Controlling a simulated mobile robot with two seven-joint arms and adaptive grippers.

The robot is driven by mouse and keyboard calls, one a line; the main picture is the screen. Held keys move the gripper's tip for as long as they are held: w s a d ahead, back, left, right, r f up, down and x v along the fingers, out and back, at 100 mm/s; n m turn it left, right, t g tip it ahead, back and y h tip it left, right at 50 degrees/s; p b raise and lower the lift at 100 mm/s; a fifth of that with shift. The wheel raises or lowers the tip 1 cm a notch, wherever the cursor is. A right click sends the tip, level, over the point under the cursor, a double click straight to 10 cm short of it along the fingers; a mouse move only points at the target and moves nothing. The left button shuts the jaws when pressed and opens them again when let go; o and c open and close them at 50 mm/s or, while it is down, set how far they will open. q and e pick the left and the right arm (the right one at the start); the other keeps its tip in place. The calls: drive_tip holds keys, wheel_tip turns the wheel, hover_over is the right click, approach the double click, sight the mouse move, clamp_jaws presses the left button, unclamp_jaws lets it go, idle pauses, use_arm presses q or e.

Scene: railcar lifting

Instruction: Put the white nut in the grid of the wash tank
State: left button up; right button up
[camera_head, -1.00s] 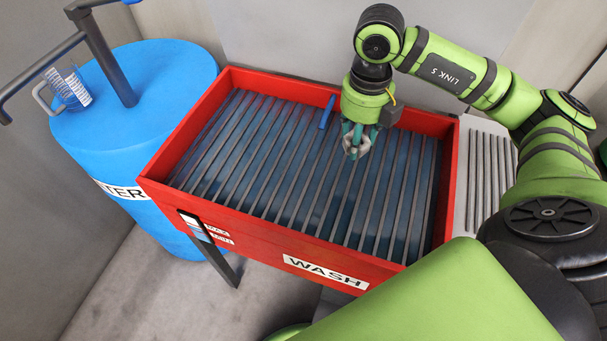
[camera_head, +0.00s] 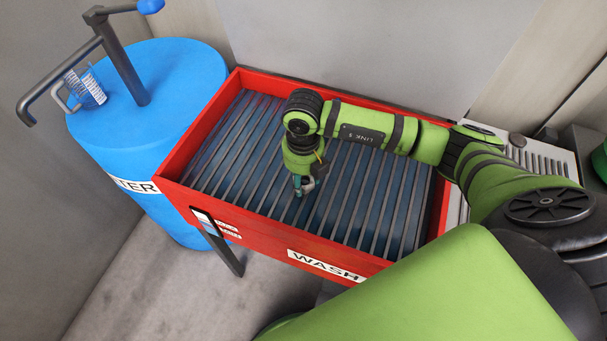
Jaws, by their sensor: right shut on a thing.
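The red wash tank (camera_head: 270,222) stands in the middle of the view, with a "WASH" label on its front wall. Its grid (camera_head: 235,150) of grey parallel bars lies over a blue inside. My right gripper (camera_head: 302,188) points down over the middle of the grid, inside the tank's walls. It is shut on a small pale grey-white thing, which looks like the white nut (camera_head: 308,186). The fingers hide much of it. I cannot tell whether it touches the bars. My left gripper is not in view.
A blue water barrel (camera_head: 150,95) with a dark pump handle stands at the left of the tank. A ribbed grey surface (camera_head: 541,160) lies to the right. The grid's left part is clear.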

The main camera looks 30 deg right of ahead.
drive_tip(key=shift+f, duration=0.4)
drive_tip(key=shift+f, duration=0.15)
drive_tip(key=o, duration=1.3)
drive_tip(key=shift+o, duration=0.2)
